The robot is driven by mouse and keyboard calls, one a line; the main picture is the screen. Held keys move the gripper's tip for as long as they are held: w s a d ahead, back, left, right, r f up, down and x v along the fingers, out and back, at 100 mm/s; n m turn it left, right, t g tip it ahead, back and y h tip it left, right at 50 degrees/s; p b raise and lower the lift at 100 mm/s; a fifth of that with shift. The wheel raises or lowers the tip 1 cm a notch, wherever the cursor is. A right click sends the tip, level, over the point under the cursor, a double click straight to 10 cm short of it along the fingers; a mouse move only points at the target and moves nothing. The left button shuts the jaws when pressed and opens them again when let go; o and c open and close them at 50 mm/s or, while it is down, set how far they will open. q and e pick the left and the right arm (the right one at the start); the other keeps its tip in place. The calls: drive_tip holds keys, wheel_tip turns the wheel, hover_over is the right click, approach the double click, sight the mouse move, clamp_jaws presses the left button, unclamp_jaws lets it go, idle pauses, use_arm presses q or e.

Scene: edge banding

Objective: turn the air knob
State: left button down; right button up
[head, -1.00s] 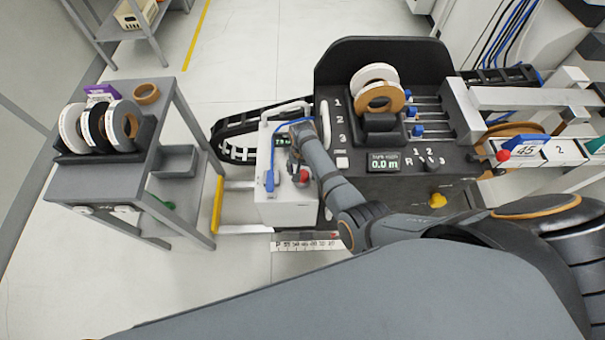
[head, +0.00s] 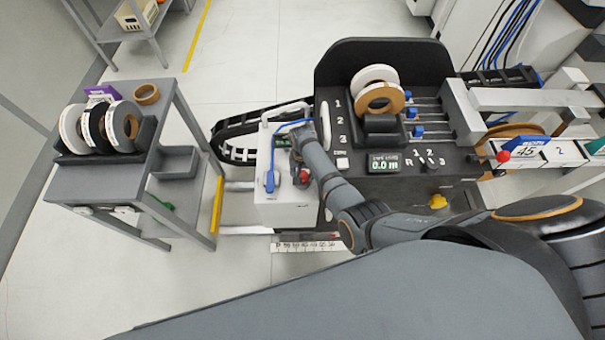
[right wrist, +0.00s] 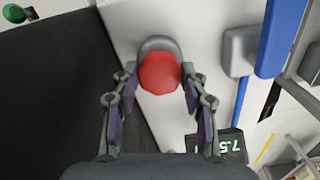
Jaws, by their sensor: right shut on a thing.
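The air knob is a red, many-sided knob (right wrist: 160,73) on a grey mount, on a light panel in the right wrist view. In the head view its red part (head: 304,176) shows on the white box (head: 287,214) left of the black machine. My right gripper (right wrist: 161,80) has a finger on either side of the knob and is shut on it. In the head view my arm partly covers the gripper (head: 297,163). A small display (right wrist: 217,146) near the knob reads 7.5. My left gripper is not in view.
A blue handle (head: 270,181) stands beside the knob on the same box. The black machine (head: 385,62) carries tape rolls and a display (head: 384,163) reading 0.0 m. A grey cart (head: 99,182) with rolls stands left.

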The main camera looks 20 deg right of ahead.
drive_tip(key=shift+r+n+p, duration=0.1)
drive_tip(key=shift+n+p, duration=0.6)
drive_tip(key=shift+n, duration=0.4)
drive_tip(key=shift+n+p, duration=0.6)
drive_tip(key=shift+n, duration=1.1)
drive_tip(key=o, duration=1.1)
drive_tip(key=shift+o, duration=0.2)
wheel_tip(320, 180, up, 12)
